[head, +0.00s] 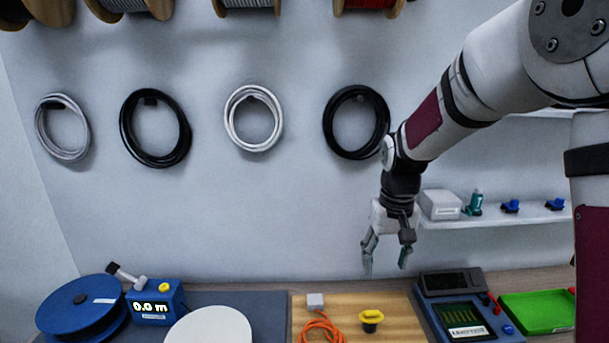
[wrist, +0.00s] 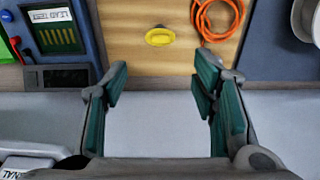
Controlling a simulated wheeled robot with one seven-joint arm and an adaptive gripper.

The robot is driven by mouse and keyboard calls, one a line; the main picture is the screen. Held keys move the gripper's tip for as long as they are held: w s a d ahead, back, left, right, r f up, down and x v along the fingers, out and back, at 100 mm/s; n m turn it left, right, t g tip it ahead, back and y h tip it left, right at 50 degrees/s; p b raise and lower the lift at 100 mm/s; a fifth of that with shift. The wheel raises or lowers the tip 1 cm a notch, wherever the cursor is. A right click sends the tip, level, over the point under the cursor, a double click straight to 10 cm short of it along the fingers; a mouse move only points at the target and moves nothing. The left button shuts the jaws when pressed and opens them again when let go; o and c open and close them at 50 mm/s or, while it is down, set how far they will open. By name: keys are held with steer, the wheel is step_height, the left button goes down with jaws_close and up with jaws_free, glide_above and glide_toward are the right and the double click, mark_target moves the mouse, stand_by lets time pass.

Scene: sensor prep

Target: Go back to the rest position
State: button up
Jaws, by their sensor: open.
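My gripper (head: 386,262) hangs open and empty in the head view, fingers pointing down, above the back edge of the workbench. In the wrist view its two green-padded fingers (wrist: 161,105) are spread wide with nothing between them. A yellow-topped part (head: 371,319) stands on the wooden board (head: 405,322), apart from the fingers; it also shows in the wrist view (wrist: 160,36). An orange cable coil (head: 318,329) with a grey connector box (head: 315,300) lies to its left on the board.
A blue test box (head: 470,322) and a green tray (head: 538,312) sit at the right. A blue reel (head: 80,308), a blue length counter (head: 155,301) and a white disc (head: 212,328) are at the left. A shelf (head: 495,218) and hanging cable coils (head: 253,118) are on the wall.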

steer(key=s+r+t, duration=0.2)
steer(key=s+r, duration=0.9)
steer(key=s+r+t, duration=0.2)
steer(key=s, duration=1.2)
steer(key=shift+s+r+t, duration=0.15)
steer(key=shift+s+t, duration=0.25)
